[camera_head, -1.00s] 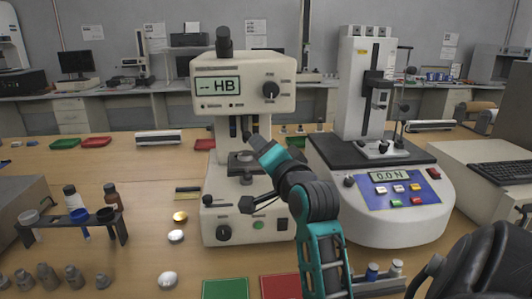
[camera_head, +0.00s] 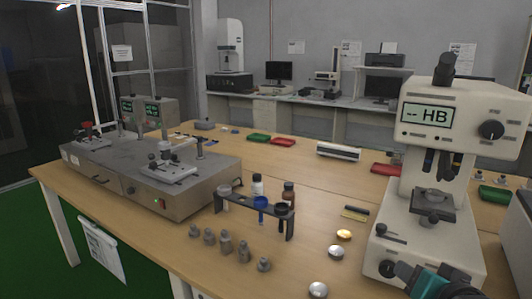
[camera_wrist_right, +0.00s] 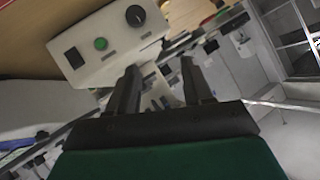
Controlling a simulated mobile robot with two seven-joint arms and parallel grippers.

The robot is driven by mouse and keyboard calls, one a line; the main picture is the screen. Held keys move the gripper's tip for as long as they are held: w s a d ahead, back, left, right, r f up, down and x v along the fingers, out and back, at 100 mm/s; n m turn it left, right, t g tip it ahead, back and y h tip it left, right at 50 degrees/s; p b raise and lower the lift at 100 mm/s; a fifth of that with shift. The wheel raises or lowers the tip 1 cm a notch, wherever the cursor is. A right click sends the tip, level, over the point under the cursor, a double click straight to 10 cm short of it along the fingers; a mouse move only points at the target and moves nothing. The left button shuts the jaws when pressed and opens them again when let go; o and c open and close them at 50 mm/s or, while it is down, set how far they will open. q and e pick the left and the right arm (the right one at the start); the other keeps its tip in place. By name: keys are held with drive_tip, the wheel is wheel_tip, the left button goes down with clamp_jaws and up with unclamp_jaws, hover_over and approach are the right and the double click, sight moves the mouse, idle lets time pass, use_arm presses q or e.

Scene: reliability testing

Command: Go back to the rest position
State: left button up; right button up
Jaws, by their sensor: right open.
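My right gripper (camera_head: 405,272) shows at the bottom right of the head view, with part of my teal and dark arm behind it. It is in front of the lower part of the white hardness tester (camera_head: 425,225), whose screen reads HB. In the right wrist view my right gripper (camera_wrist_right: 160,68) has its two dark fingers apart, with nothing held between them. The tester's base (camera_wrist_right: 110,42), with a green button and a black knob, lies beyond the fingers. I cannot tell the gap to it. My left gripper is not in view.
A wooden bench (camera_head: 200,262) carries a grey double-station machine (camera_head: 150,178) at left and a black bottle rack (camera_head: 255,208) in the middle. Several small metal weights (camera_head: 226,242) stand in front. Round discs (camera_head: 336,252) lie beside the tester.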

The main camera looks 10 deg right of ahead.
drive_tip(key=s+a+f+n+g+y, duration=0.1)
drive_tip(key=s+a+f+n+g, duration=0.4)
drive_tip(key=s+f, duration=0.35)
drive_tip(key=s+a+f+n+g+y, duration=0.2)
drive_tip(key=s+a+f+n+g, duration=0.25)
drive_tip(key=s+a+f, duration=0.4)
drive_tip(key=w+a+f+t+y, duration=0.1)
drive_tip(key=w+f+t, duration=0.5)
drive_tip(key=f+t, duration=0.1)
drive_tip(key=shift+f+n+t+y, duration=0.15)
drive_tip(key=shift+n+t+y, duration=0.15)
drive_tip(key=shift+n+t, duration=0.15)
